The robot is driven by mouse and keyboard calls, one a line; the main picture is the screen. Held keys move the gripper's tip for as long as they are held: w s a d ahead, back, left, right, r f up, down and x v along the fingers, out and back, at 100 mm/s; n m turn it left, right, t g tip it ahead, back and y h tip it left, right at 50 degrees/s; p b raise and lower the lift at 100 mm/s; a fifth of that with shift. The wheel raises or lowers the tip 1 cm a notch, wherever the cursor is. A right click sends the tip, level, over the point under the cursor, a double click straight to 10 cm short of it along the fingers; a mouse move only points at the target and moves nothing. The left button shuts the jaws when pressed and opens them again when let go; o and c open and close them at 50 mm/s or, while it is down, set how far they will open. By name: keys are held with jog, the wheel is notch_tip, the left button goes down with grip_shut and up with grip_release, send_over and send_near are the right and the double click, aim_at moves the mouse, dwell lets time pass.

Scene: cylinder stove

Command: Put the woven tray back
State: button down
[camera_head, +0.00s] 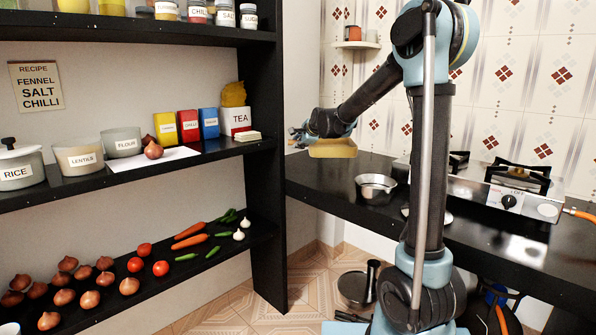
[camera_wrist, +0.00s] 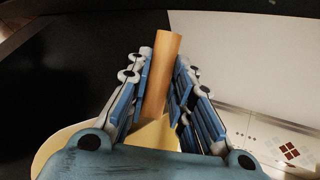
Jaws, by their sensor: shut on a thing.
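The woven tray (camera_head: 333,148) is a yellowish, shallow piece hanging at my gripper (camera_head: 318,135) above the black counter, left of the metal bowl. In the wrist view my gripper (camera_wrist: 164,80) has its blue-padded fingers shut on an upright tan-orange part (camera_wrist: 162,60), which appears to belong to the tray. A pale yellow surface (camera_wrist: 58,145) shows below and behind the fingers. Most of the tray is hidden by my gripper in the wrist view.
A black shelf unit (camera_head: 262,140) stands at left with jars, labelled boxes and vegetables. A metal bowl (camera_head: 374,186) and a gas stove (camera_head: 510,195) stand on the black counter (camera_head: 325,185). A small wall shelf (camera_head: 356,45) holds an orange cup. The counter's left part is clear.

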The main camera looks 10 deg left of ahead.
jog(key=f, duration=0.5)
jog(key=w+f, duration=0.1)
jog(key=f, duration=0.1)
jog(key=shift+a+f, duration=0.15)
jog(key=shift+a, duration=0.1)
jog(key=shift+f, duration=2.35)
jog(key=c, duration=1.7)
grip_release()
jog(key=shift+s, duration=0.1)
jog(key=v, duration=1.2)
